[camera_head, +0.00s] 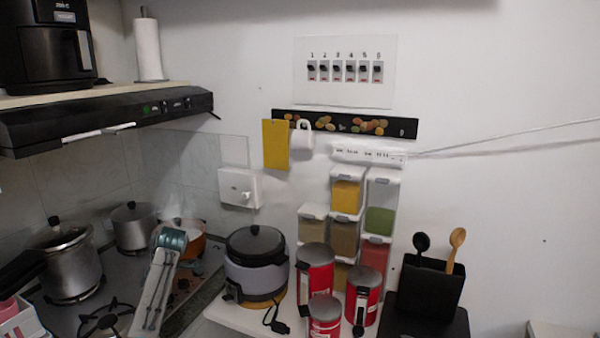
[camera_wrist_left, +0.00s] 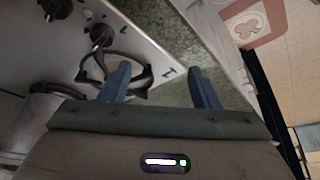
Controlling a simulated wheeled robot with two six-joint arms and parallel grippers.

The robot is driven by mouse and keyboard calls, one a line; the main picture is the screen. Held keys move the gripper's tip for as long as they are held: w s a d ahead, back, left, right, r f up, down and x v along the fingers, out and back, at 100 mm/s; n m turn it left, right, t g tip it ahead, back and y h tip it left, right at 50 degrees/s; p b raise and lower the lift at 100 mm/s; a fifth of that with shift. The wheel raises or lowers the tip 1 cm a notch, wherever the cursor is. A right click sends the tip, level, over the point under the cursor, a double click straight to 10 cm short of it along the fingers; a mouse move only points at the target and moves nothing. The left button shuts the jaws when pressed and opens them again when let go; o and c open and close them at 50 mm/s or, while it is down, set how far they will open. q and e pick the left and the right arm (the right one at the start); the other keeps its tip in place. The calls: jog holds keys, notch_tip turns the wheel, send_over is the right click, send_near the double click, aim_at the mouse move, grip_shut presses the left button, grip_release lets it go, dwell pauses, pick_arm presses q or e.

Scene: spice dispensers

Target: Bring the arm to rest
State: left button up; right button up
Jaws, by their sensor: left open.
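My left gripper (camera_wrist_left: 157,76) is open in the left wrist view, with its two blue fingers spread and nothing between them. Beyond the fingers are a black burner grate (camera_wrist_left: 115,75) and a speckled counter strip. In the head view, a pale arm link with a teal end (camera_head: 170,239) rises from the lower left over the stove, in front of an orange pot (camera_head: 190,246). The left fingers cannot be made out in that view. My right gripper is in neither view.
A steel pot (camera_head: 67,268) and a smaller pot (camera_head: 133,226) stand on the stove. A rice cooker (camera_head: 255,270), red canisters (camera_head: 315,273) and spice dispensers (camera_head: 347,197) are to the right. A black utensil holder (camera_head: 432,286) stands farther right. The range hood (camera_head: 90,125) overhangs the left.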

pick_arm(q)
jog(key=s+d+f+m+t+h, duration=0.1)
jog(key=s+d+f+m+t, duration=0.25)
jog(key=s+f+m, duration=1.1)
jog(key=s+d+r+m+t+h, duration=0.1)
jog(key=s+d+m, duration=0.15)
jog(key=s, duration=0.75)
jog(key=s+d+r+m+h, duration=0.1)
jog(key=s+d+m, duration=0.15)
jog(key=s, duration=0.65)
jog(key=s+d+r+m+t, duration=0.15)
jog(key=s+m, duration=0.25)
jog(key=s, duration=0.6)
notch_tip(320, 180, down, 34)
jog(key=a+g+b, duration=0.2)
jog(key=b, duration=0.1)
jog(key=s+a+f+n+g+b, duration=0.1)
jog(key=s+f+b, duration=0.2)
jog(key=s+f, duration=1.5)
notch_tip(320, 180, down, 4)
jog(key=shift+s, duration=0.2)
